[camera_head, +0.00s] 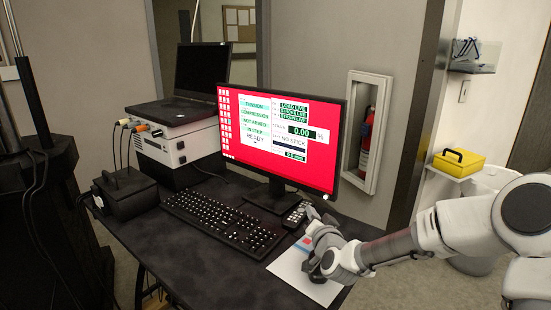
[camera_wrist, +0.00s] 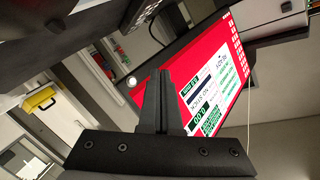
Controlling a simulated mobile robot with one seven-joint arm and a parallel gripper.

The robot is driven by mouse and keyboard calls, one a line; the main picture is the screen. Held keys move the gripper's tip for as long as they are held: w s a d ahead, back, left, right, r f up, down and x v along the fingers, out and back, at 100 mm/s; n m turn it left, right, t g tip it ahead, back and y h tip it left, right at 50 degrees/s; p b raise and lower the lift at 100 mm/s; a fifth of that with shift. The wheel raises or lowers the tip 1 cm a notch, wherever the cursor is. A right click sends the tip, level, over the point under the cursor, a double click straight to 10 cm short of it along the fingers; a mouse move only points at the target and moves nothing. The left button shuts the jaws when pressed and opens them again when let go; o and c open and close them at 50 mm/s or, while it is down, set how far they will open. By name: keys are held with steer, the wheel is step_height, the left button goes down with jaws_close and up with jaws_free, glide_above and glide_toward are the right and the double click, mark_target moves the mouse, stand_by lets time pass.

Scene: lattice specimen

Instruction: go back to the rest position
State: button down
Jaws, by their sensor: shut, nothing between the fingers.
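My gripper (camera_head: 318,272) is at the right end of the dark desk, low over a white sheet (camera_head: 292,278) in the head view.
The monitor (camera_head: 283,135) stands on the desk (camera_head: 190,243) behind a keyboard (camera_head: 223,218) and a dark handset (camera_head: 296,215). A laptop (camera_head: 203,70) sits on a white instrument box (camera_head: 178,143). A yellow case (camera_head: 458,162) is at the right. A fire extinguisher (camera_head: 367,135) hangs in a wall recess.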

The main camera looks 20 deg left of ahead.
stand_by(0.4)
steer(key=s+d+r+n+g+h+b, duration=0.1)
steer(key=s+d+r+n+g+h, duration=0.2)
steer(key=s+d, duration=0.6)
steer(key=s+d+r+g+h+b, duration=0.1)
steer(key=s+d+r+g+h, duration=0.15)
steer(key=s+d+r, duration=0.6)
steer(key=s+d+f+m+g+h+p, duration=0.1)
steer(key=s+d+g, duration=0.1)
steer(key=s+d, duration=0.6)
steer(key=s+d+g+h+p, duration=0.15)
steer(key=s+d, duration=0.35)
steer(key=s, duration=0.6)
step_height(320, 180, up, 18)
steer(key=p, duration=1.7)
steer(key=shift+w+f, duration=0.2)
steer(key=shift+w, duration=0.05)
steer(key=shift+f, duration=0.15)
